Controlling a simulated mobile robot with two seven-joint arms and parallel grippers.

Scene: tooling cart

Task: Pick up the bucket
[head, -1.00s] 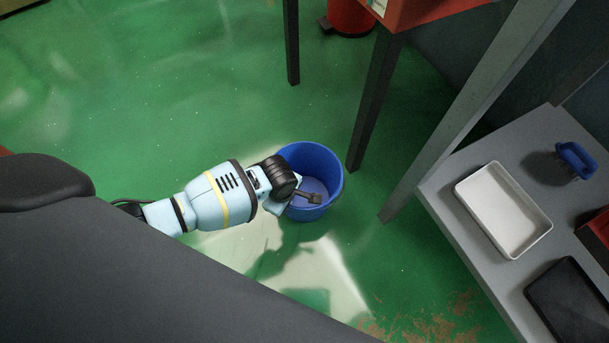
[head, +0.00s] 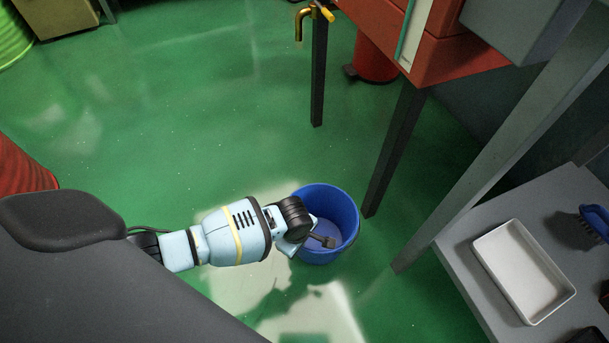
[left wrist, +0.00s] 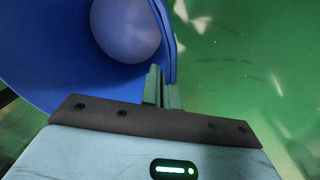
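The blue bucket (head: 345,228) stands upright and empty at the middle of the head view. I cannot tell whether its base touches the floor. My left gripper (head: 318,242) is at the bucket's near-left side, reaching over its rim. In the left wrist view, the bucket (left wrist: 50,70) fills the upper left. My left gripper's two fingers (left wrist: 162,90) are close together there, one on each side of the bucket's wall, shut on the rim. My right gripper is not in view.
A red workbench (head: 450,50) with dark legs stands behind the bucket, one leg close to its right. A grey table (head: 455,250) with a white tray (head: 522,270) and a blue brush (head: 597,222) is at the right. The green floor (head: 200,110) is open at left.

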